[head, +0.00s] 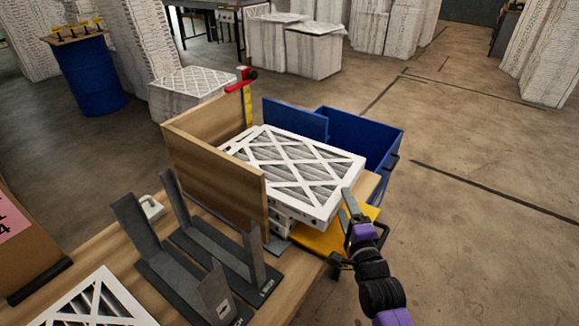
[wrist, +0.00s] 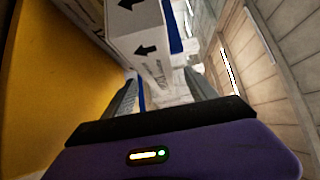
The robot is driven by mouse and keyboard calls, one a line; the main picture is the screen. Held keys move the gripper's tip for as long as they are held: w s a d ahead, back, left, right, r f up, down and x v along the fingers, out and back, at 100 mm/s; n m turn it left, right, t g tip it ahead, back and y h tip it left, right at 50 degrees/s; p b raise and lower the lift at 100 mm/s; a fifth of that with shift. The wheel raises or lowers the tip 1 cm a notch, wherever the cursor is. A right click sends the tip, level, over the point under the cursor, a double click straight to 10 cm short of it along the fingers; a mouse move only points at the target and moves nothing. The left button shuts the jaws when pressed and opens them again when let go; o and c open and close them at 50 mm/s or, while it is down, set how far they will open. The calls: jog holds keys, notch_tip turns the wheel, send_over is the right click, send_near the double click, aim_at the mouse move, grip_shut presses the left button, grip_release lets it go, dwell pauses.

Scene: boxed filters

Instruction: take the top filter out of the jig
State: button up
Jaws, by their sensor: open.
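The top filter (head: 300,168), white-framed with a crossed lattice over grey pleats, lies flat on a stack of filters (head: 283,222). The stack sits in a wooden-walled jig (head: 215,165) at the table's corner. My gripper (head: 343,205) is open at the top filter's near right corner, with nothing held. In the wrist view, white filter sides with black arrows (wrist: 140,45) show ahead of and between the open fingers (wrist: 160,95). I cannot tell whether the fingers touch the filter. The lower stack is partly hidden.
A yellow plate (head: 318,243) lies below my gripper. A blue bin (head: 375,135) stands behind the jig. Grey angled brackets (head: 215,255) and another filter (head: 95,305) are on the wooden table.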

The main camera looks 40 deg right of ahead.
jog(key=shift+p+x, duration=0.9)
jog(key=shift+x, duration=2.45)
jog(key=shift+d+f, duration=0.1)
jog(key=shift+d, duration=0.05)
grip_shut()
